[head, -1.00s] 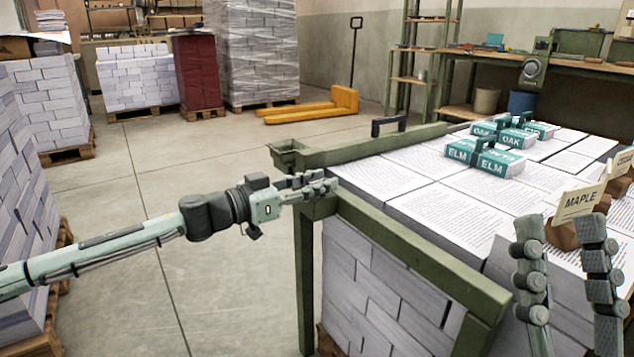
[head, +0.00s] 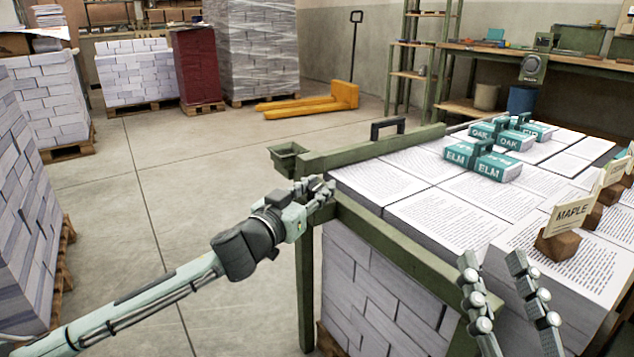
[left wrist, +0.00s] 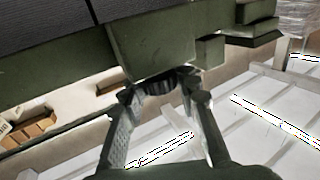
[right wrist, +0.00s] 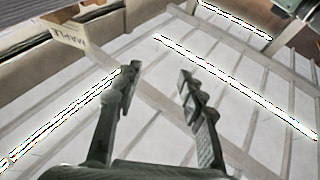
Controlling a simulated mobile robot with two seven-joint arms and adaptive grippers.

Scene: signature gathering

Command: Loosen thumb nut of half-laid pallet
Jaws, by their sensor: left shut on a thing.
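The half-laid pallet's stack of printed sheets (head: 440,222) stands inside a green frame (head: 400,255). My left gripper (head: 322,187) is at the frame's near-left corner, at the top of the post. In the left wrist view, its fingertips (left wrist: 158,90) are shut on a dark, round, ridged piece (left wrist: 160,83) under the green metal, which looks like the thumb nut. The nut is hidden behind the fingers in the head view. My right gripper (head: 492,262) is open and empty above the near side of the stack; its spread fingers also show in the right wrist view (right wrist: 158,76).
Teal ELM blocks (head: 483,158) and OAK blocks (head: 500,132) lie on the sheets. A MAPLE sign (head: 571,215) in a wooden holder stands right of my right gripper. A small green tray (head: 288,158) juts from the frame.

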